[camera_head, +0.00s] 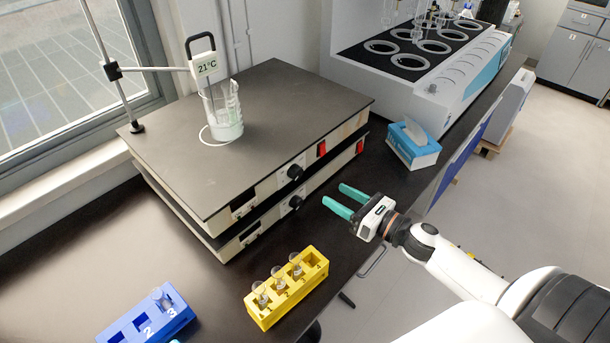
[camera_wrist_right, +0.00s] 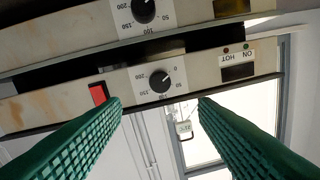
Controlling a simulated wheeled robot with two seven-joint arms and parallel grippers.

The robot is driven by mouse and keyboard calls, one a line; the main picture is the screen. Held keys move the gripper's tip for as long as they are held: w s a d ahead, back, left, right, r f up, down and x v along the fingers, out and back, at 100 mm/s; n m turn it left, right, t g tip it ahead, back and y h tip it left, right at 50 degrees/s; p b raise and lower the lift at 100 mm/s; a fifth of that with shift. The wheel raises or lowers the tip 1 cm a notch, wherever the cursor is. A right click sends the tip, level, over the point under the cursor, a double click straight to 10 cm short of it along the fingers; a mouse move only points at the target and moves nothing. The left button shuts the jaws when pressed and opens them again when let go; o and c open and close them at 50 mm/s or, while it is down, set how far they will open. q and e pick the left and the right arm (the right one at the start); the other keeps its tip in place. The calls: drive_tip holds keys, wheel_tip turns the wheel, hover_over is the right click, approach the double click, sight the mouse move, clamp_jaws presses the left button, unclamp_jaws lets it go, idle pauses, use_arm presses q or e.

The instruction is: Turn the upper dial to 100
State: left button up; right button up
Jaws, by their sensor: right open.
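Two flat heating plates are stacked on the dark bench. The upper dial (camera_head: 295,172) is a black knob on the front of the upper plate (camera_head: 270,95); the lower dial (camera_head: 296,202) is below it. The right wrist view is upside down, so the upper dial (camera_wrist_right: 160,82) shows below the lower dial (camera_wrist_right: 144,10) there. The exact number the upper dial points to is too small to tell. My right gripper (camera_head: 333,194) is open and empty, in front of the dials and apart from them. In the wrist view its green fingers (camera_wrist_right: 159,101) flank the upper dial.
A beaker (camera_head: 222,110) with a 21°C display (camera_head: 207,66) stands on the upper plate. A yellow rack (camera_head: 287,290) with tubes and a blue rack (camera_head: 150,318) lie nearer. A tissue box (camera_head: 413,145) and a water bath (camera_head: 420,65) are farther back.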

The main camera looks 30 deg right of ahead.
sight(300, 174)
drive_tip(key=p+x, duration=0.2)
drive_tip(key=x, duration=0.7)
drive_tip(key=shift+w+r, duration=0.1)
drive_tip(key=shift+w, duration=0.1)
drive_tip(key=shift+w+a, duration=0.35)
drive_tip(key=shift+w, duration=0.3)
drive_tip(key=shift+c, duration=0.3)
drive_tip(key=c, duration=0.9)
